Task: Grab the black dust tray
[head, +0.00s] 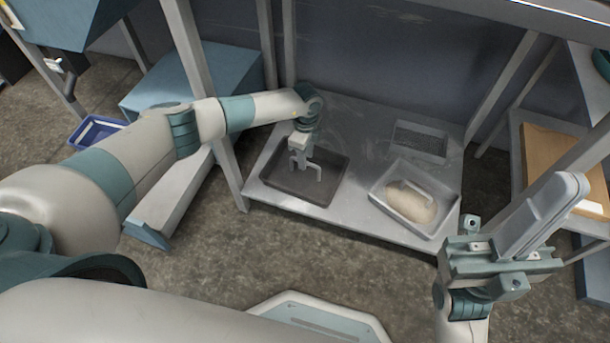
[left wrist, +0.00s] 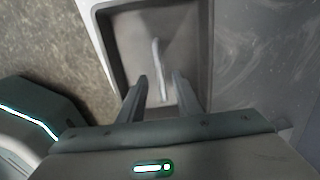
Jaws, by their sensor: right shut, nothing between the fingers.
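The black dust tray (head: 283,182) is a dark, shallow, rectangular tray on the left part of the grey low shelf. A thin pale handle (head: 317,170) rises in its middle. My left gripper (head: 300,165) points down over the tray beside the handle. In the left wrist view, the fingers (left wrist: 160,88) are apart with nothing held, and the pale handle (left wrist: 158,58) shows beyond their tips, roughly in line with the gap. The tray's inside (left wrist: 128,45) fills the area ahead. My right gripper (head: 545,215) is shut and empty at the right, away from the tray.
A lighter metal tray (head: 437,233) with pale contents stands right of the dust tray on the shelf (head: 345,215). A mesh panel (head: 420,142) lies behind it. Upright posts (head: 205,95) flank the shelf. A blue bin (head: 95,132) sits on the floor at left.

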